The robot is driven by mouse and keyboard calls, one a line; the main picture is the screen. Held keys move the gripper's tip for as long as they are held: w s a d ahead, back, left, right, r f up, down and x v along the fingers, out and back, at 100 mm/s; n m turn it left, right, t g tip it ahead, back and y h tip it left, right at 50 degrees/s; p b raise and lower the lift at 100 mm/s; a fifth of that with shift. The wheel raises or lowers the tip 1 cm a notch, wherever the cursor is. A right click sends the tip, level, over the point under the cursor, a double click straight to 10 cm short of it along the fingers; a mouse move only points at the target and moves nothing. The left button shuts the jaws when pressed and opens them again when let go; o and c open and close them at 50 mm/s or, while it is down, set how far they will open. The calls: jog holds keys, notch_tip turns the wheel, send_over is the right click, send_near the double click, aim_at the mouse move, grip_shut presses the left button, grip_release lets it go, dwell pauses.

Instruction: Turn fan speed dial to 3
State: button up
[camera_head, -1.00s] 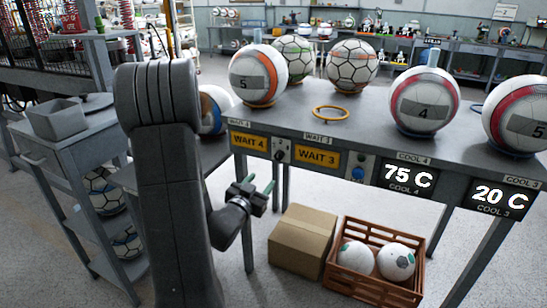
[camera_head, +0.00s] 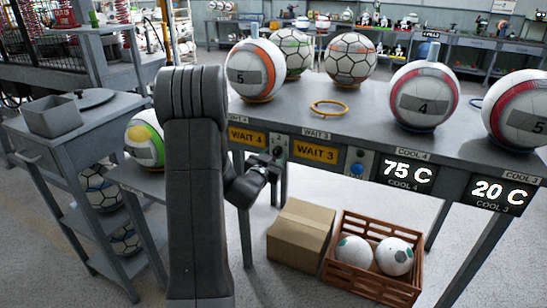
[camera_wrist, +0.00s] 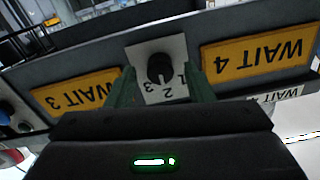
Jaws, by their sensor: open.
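The fan speed dial (camera_wrist: 160,68) is a round black knob on a white plate between two yellow WAIT signs. In the wrist view it appears upside down, with a 2 below it, a 3 to the left and a partly hidden mark to the right. A small light mark shows on the knob's lower side, toward the 2; the exact setting is hard to read. My gripper (camera_wrist: 160,76) is open, its green fingers on either side of the knob; contact is not clear. In the head view my gripper (camera_head: 270,166) is close to the plate and partly hides the dial (camera_head: 279,151).
The WAIT 4 sign (camera_head: 246,137) and WAIT 3 sign (camera_head: 315,152) flank the dial on the table edge. A blue button (camera_head: 357,170) is farther right. Balls stand on the tabletop above. A cardboard box (camera_head: 301,232) and a crate of balls (camera_head: 345,286) sit on the floor below.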

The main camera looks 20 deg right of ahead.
jog(key=c, duration=1)
jog(key=shift+f+m+b, duration=0.15)
jog(key=shift+m+b, duration=0.15)
jog(key=shift+b, duration=0.6)
jog(key=m+b, duration=0.3)
jog(key=b, duration=0.2)
jog(key=shift+f, duration=0.2)
jog(key=m+b, duration=0.4)
jog(key=shift+r+b, duration=0.15)
jog(key=shift+b, duration=0.2)
jog(key=shift+r+m+b, duration=0.15)
jog(key=shift+m+b, duration=0.75)
jog(key=shift+m, duration=0.5)
